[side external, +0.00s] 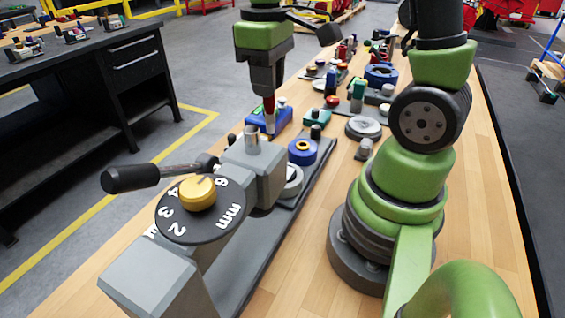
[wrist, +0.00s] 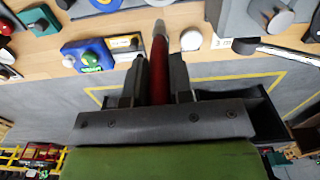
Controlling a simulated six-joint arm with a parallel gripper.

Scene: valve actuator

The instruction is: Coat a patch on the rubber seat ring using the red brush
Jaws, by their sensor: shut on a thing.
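My gripper (side external: 268,92) is shut on the red brush (side external: 269,104), which points down with its pale tip (side external: 270,124) low. In the wrist view the brush's red handle (wrist: 159,66) lies between the two dark fingers, its grey tip toward the top edge. In the side view the tip is near the blue box and behind the grey block's silver post; I cannot tell if it touches anything. I cannot surely pick out the rubber seat ring. A blue round part with a yellow centre (side external: 302,147) and a pale ring-like part (side external: 292,181) sit right of the grey block.
A grey block (side external: 254,170) with a silver post stands below my gripper in the side view. In front are a numbered black dial (side external: 222,222) with a yellow knob and a black-handled lever (side external: 135,178). A blue box (side external: 283,119) and several small parts crowd the wooden bench behind.

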